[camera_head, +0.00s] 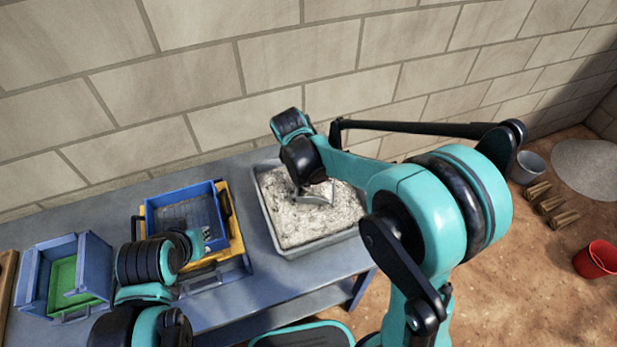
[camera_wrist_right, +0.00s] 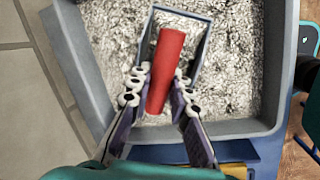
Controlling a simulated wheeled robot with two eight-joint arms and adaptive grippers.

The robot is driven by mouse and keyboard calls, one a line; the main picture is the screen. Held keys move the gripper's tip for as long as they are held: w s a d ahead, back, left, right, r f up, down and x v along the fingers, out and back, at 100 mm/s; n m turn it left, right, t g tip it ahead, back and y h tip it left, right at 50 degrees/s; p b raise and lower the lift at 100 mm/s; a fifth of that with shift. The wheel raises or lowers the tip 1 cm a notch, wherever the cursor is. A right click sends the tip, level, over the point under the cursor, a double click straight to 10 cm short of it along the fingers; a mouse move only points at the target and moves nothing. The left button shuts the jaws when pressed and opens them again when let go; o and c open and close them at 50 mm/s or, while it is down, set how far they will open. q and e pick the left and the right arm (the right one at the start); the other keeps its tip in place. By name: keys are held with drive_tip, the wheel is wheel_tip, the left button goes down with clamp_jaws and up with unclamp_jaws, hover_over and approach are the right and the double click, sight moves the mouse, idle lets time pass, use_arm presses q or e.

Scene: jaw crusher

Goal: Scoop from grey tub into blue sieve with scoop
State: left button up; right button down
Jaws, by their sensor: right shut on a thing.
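The grey tub (camera_head: 320,245) stands on the bench and holds pale, grainy material. My right gripper (camera_wrist_right: 160,92) is shut on the red handle of the scoop (camera_wrist_right: 170,55). The scoop's grey pan lies over the material inside the tub, and its pan also shows in the head view (camera_head: 318,199). I cannot tell how deep it sits or how much it holds. The blue sieve (camera_head: 181,194) rests in a yellow frame left of the tub. My left gripper (camera_head: 205,236) is at the sieve's front right side, partly hidden by its wrist; its jaws are unclear.
A blue box with a green inside (camera_head: 63,275) stands at the bench's left. The block wall (camera_head: 190,90) rises close behind the bench. A red bucket (camera_head: 597,259), a grey bucket (camera_head: 528,168) and wood blocks (camera_head: 548,205) are on the ground at the right.

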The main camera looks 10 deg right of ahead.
drive_tip(key=shift+w+a+p+v, duration=0.15)
drive_tip(key=shift+p+v, duration=0.35)
drive_tip(key=shift+v, duration=0.3)
drive_tip(key=shift+w+p+v, duration=0.2)
drive_tip(key=shift+p+v, duration=0.25)
drive_tip(key=shift+v, duration=0.35)
drive_tip(key=shift+w+a+p+v, duration=0.15)
drive_tip(key=shift+p+v, duration=0.35)
drive_tip(key=shift+v, duration=0.25)
